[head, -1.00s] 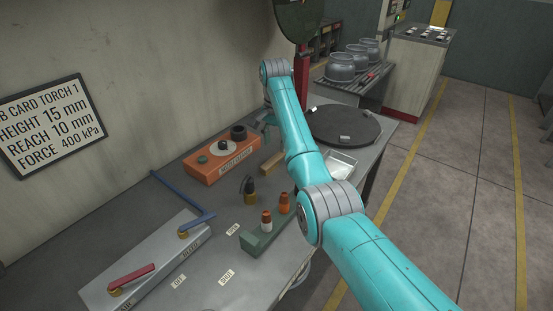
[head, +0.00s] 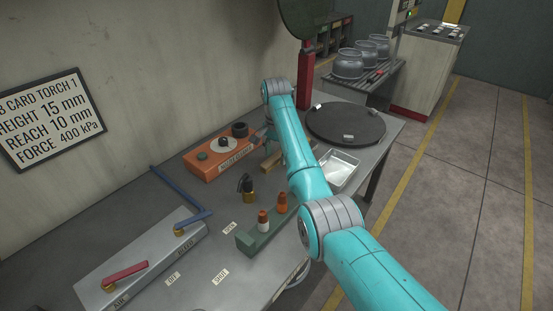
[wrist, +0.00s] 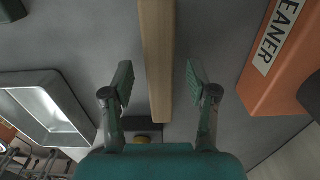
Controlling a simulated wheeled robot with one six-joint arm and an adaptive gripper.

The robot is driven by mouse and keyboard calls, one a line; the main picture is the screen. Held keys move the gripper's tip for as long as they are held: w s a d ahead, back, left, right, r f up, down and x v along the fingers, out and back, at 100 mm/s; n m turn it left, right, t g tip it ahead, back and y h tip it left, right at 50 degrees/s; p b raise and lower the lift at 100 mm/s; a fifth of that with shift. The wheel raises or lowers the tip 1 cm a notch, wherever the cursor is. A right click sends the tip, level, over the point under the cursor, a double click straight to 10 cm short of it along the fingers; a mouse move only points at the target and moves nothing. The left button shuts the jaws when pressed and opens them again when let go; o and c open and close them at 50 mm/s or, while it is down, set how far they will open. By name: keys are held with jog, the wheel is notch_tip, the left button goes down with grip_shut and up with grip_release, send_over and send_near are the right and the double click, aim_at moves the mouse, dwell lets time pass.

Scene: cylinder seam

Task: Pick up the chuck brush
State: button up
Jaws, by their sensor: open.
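The chuck brush appears to be the light wooden bar (wrist: 158,55) in the middle of the wrist view. In the head view its wooden part (head: 271,162) lies on the bench between the orange box and the metal tray, partly hidden by my arm. My gripper (wrist: 160,82) is open, with one finger on each side of the bar and a visible gap to both. The fingers look apart from it; their height above the bench is hard to tell. A dark piece with a yellowish patch (wrist: 143,137) shows by the bar's lower end, partly hidden by my gripper.
The orange cleaner box (head: 218,160) stands close on one side, and the metal tray (head: 341,168) on the other. A dark round plate (head: 345,122) lies behind. A green block (head: 262,236) with small nozzles and a grey valve panel (head: 150,262) stand nearer.

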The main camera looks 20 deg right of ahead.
jog(key=shift+f, duration=0.25)
dwell(0.4)
grip_shut()
